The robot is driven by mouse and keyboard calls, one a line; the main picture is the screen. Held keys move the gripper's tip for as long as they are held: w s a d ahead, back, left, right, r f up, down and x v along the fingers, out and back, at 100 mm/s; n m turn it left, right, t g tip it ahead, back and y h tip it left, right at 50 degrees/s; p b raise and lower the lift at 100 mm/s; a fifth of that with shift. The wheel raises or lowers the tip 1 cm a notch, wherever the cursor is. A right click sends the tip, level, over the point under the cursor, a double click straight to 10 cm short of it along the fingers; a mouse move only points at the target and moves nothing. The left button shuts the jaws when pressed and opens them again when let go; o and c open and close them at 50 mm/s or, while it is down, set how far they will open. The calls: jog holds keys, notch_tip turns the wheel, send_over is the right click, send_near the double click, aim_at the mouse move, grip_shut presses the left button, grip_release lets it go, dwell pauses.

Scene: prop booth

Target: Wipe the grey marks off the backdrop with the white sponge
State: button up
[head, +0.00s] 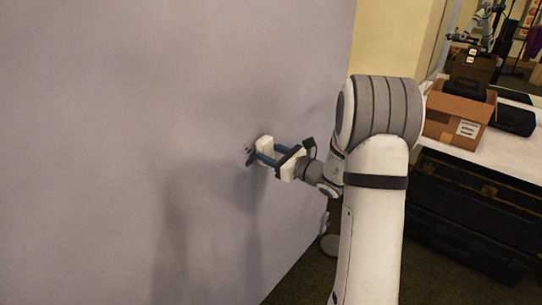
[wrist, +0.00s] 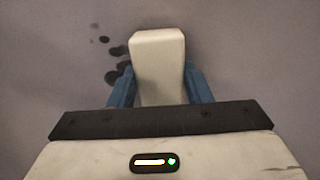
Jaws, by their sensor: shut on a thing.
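The white sponge (wrist: 158,65) is held between the two blue fingers of my gripper (wrist: 160,88), which is shut on it. In the head view the sponge (head: 265,146) is at the backdrop, level with the marks; my gripper (head: 268,155) reaches it from the right. I cannot tell for sure whether the sponge touches the backdrop. The grey marks (wrist: 112,76) are several dark spots just left of the sponge in the wrist view. In the head view the marks (head: 250,155) show beside the sponge's left edge. The backdrop (head: 120,120) is a large lilac-grey panel.
A white table (head: 430,145) stands at the right with an open cardboard box (head: 458,112) and a black case (head: 514,120) on it. Dark cases (head: 470,215) stand below the table. The backdrop left of my gripper is clear.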

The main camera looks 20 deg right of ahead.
jog(key=shift+a, duration=0.1)
jog(key=shift+s+a+b, duration=0.65)
jog(key=shift+s+a, duration=0.55)
jog(key=shift+a, duration=0.15)
jog(key=shift+s+a+b, duration=0.35)
jog(key=shift+s+a, duration=0.1)
jog(key=shift+a, duration=0.3)
jog(key=shift+s+a+b, duration=0.3)
jog(key=shift+s+a, duration=0.15)
jog(key=shift+a, duration=0.35)
jog(key=shift+r, duration=0.35)
jog(key=shift+w+d, duration=0.5)
jog(key=shift+d, duration=0.35)
jog(key=shift+w+d, duration=0.45)
jog(key=shift+d, duration=0.35)
jog(key=shift+w+d, duration=1.15)
jog(key=shift+d, duration=0.2)
jog(key=shift+f+b, duration=0.1)
jog(key=shift+b, duration=0.25)
